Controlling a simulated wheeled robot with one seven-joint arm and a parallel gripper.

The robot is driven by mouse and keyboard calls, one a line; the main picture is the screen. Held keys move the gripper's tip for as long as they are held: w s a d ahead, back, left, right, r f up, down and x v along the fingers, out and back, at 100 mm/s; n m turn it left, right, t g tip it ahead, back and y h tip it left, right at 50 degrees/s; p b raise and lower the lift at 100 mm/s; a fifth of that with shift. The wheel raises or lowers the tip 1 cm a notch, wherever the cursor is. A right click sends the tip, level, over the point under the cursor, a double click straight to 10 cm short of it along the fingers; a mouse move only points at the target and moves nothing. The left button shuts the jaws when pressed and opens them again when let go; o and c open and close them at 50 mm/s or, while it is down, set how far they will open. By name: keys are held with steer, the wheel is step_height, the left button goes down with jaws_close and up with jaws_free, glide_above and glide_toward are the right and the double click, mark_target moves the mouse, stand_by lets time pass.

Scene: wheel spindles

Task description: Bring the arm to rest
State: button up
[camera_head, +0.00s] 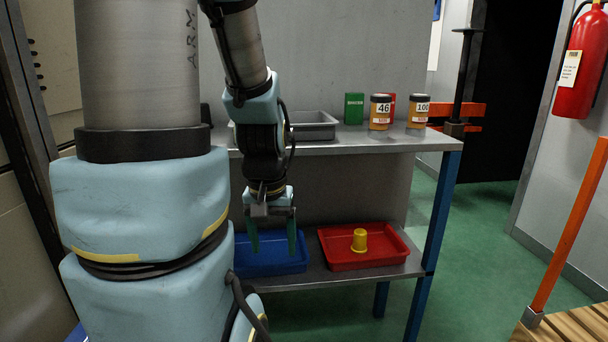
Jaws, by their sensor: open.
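My gripper (272,250) hangs down in front of the shelf unit, its two green fingers apart with nothing visible between them. The fingertips overlap the blue tray (285,268) on the lower shelf in this view; I cannot tell the exact height above it. My arm reaches down from the upper middle-left, bent at the wrist.
A red tray (396,259) with a yellow part (359,240) stands right of the blue tray. The upper shelf (370,147) holds a grey bin (318,131), a green box (354,108) and two orange jars (380,112). Green floor (490,240) is open at right.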

step_height(320, 180, up, 24)
steer(key=p, duration=2.1)
steer(key=shift+p, duration=0.3)
steer(key=shift+c, duration=0.3)
